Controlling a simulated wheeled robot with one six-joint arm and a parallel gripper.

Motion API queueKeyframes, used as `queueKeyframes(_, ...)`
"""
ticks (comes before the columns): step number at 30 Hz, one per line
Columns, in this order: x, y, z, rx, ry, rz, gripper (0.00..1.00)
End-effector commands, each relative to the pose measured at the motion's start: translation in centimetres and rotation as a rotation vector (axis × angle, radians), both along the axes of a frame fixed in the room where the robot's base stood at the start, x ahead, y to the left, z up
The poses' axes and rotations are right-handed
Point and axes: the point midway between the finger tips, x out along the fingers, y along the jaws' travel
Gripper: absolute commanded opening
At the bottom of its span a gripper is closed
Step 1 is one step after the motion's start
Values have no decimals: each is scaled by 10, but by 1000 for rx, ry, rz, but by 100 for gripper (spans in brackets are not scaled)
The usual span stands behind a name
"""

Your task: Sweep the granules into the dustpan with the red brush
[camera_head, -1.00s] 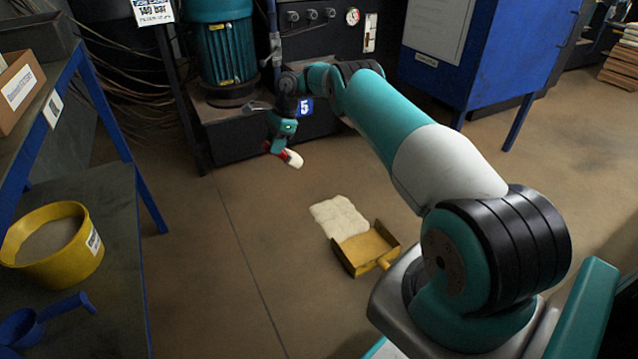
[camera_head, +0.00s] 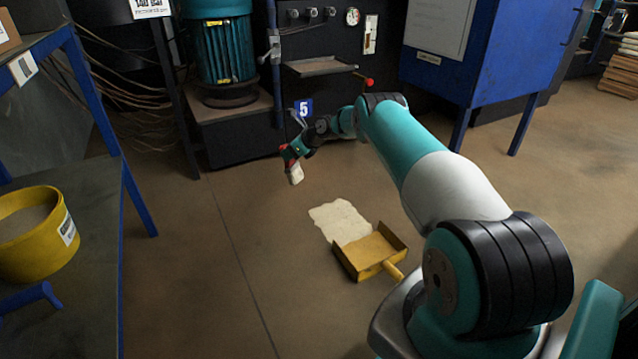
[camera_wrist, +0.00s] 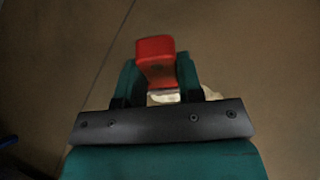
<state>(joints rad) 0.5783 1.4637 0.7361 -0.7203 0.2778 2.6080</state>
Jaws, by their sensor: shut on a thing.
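My gripper (camera_head: 288,158) is shut on the red brush (camera_wrist: 155,58) and holds it above the floor. The red handle shows between the fingers in the wrist view; the pale bristles (camera_head: 296,174) point down in the head view. The pale granules (camera_head: 335,219) lie as a flat patch on the floor, to the right of and nearer than the brush. The yellow dustpan (camera_head: 367,270) lies on the floor with its open side against the near edge of the patch, its handle towards my base. In the wrist view the granules are mostly hidden behind my gripper.
A machine with a teal motor (camera_head: 224,52) and a small shelf (camera_head: 319,67) stands behind. A blue cabinet (camera_head: 480,50) is at the back right. A blue-legged bench with a yellow tub (camera_head: 35,250) is on the left.

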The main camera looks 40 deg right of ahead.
Motion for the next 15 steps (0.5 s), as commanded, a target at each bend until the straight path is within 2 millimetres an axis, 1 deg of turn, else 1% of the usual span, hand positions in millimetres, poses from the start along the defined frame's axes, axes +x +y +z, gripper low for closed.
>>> queueKeyframes(1,2,-10,-27,16,-31,-70,8)
queueKeyframes(2,3,-17,-39,24,-59,-120,8)
queueKeyframes(3,6,-28,-55,35,-99,-192,8)
queueKeyframes(5,8,-47,-80,45,-163,-299,8)
queueKeyframes(6,9,-60,-95,48,-207,-365,8)
queueKeyframes(9,10,-87,-123,48,-296,-487,8)
queueKeyframes(10,10,-94,-130,46,-317,-515,8)
queueKeyframes(12,9,-108,-142,43,-359,-564,8)
queueKeyframes(15,6,-121,-153,38,-397,-607,8)
